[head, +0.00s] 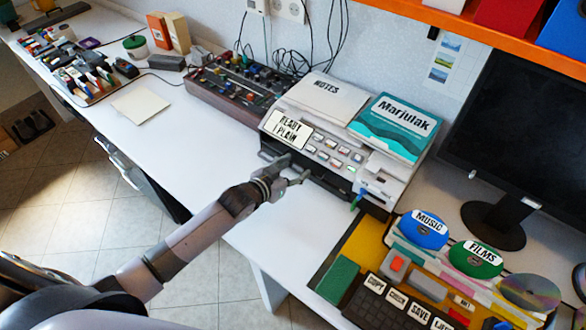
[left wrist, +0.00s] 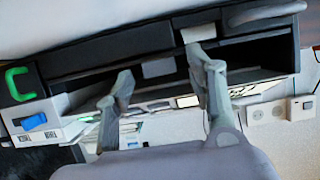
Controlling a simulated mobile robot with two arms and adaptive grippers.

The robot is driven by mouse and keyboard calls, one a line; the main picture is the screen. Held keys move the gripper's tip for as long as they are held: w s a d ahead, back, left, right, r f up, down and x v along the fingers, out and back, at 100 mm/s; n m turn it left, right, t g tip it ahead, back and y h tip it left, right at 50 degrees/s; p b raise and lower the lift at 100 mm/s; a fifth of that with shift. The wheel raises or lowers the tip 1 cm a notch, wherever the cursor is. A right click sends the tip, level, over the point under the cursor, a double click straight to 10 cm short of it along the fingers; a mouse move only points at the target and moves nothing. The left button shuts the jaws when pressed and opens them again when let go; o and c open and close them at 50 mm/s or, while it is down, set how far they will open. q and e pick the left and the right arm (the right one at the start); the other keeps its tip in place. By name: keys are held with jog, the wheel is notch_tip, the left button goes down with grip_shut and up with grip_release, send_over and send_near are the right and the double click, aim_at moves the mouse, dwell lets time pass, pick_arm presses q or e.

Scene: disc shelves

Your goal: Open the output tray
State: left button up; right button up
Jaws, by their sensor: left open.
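A grey printer-like device (head: 375,165) stands on the white desk, with a display reading "READY 1 PLAIN" (head: 287,130). Its dark front with the output slot (head: 330,183) is low, facing me. In the left wrist view the dark front (left wrist: 105,52) runs across the picture, with a small grey tab (left wrist: 158,67) near its middle. My left gripper (head: 297,169) is at this front, its fingers apart. In the left wrist view the open gripper (left wrist: 160,66) has a finger on either side of the tab; contact is unclear. The right gripper is not in view.
A "NOTES" pad (head: 327,96) and a "Marjulak" book (head: 395,127) lie on the device. A control box (head: 240,88) with knobs stands to its left. Discs, keys and a monitor (head: 525,130) are to the right. The desk before the device is mostly clear.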

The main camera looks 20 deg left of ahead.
pick_arm(q)
jog(key=shift+c, duration=0.2)
grip_shut()
dwell(0.4)
